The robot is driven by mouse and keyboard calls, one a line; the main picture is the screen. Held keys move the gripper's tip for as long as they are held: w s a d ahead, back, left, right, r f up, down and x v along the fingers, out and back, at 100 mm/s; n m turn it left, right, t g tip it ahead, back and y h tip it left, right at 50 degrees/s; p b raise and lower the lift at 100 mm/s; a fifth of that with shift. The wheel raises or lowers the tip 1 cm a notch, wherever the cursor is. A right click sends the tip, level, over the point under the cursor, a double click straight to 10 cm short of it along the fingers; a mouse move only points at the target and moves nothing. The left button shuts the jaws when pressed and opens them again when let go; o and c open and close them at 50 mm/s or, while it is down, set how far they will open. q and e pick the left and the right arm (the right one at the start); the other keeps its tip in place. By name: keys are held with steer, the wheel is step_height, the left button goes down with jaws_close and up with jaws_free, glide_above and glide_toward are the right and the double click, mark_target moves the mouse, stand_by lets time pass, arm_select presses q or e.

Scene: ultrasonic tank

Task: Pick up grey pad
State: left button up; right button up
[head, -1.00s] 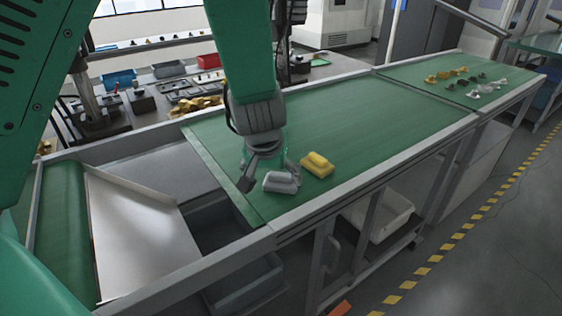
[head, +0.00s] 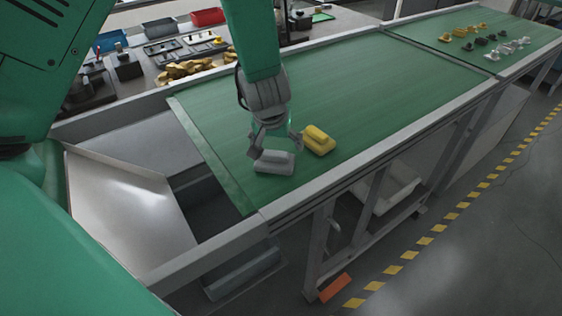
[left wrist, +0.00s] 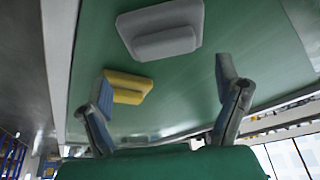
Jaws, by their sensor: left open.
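The grey pad (head: 273,162) lies on the green conveyor belt near its front end. It also shows at the top of the left wrist view (left wrist: 160,30). A yellow pad (head: 319,140) lies just to its right in the head view, and between the fingers' side of the left wrist view (left wrist: 128,87). My left gripper (head: 274,146) is open at the grey pad, with its fingers spread. In the left wrist view its two fingers (left wrist: 167,88) are wide apart with nothing held between them. Whether a finger touches the grey pad I cannot tell. My right gripper is not in view.
The belt (head: 360,95) is bare behind the pads. Several small parts lie on the far belt section (head: 490,42). A metal chute (head: 130,210) slopes at the left. A metal rail (head: 330,185) runs along the belt's near side.

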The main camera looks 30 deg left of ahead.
mark_target(272, 152)
arm_select(q)
steer(key=a+f, duration=0.1)
steer(key=f, duration=0.2)
steer(key=a+f, duration=0.1)
steer(key=shift+w+a+f, duration=0.15)
steer(key=shift+a+f, duration=0.15)
steer(key=shift+w+d, duration=0.15)
steer(key=shift+d, duration=0.5)
steer(key=shift+w+d, duration=0.15)
steer(key=shift+d, duration=0.6)
steer(key=c, duration=1.2)
steer(key=shift+a, duration=0.4)
steer(key=shift+s+a+f, duration=0.1)
steer(key=shift+a+f, duration=0.05)
steer(key=shift+a, duration=0.2)
steer(key=shift+c, duration=1.3)
steer(key=shift+s+a, duration=0.1)
steer(key=shift+a, duration=0.2)
steer(key=shift+r, duration=0.35)
steer(key=r, duration=0.6)
steer(key=d+r+p, duration=0.1)
steer(key=r, duration=0.2)
steer(key=shift+d, duration=0.1)
steer(key=shift+r, duration=0.15)
steer(key=shift+w+a, duration=0.2)
steer(key=shift+a, duration=0.05)
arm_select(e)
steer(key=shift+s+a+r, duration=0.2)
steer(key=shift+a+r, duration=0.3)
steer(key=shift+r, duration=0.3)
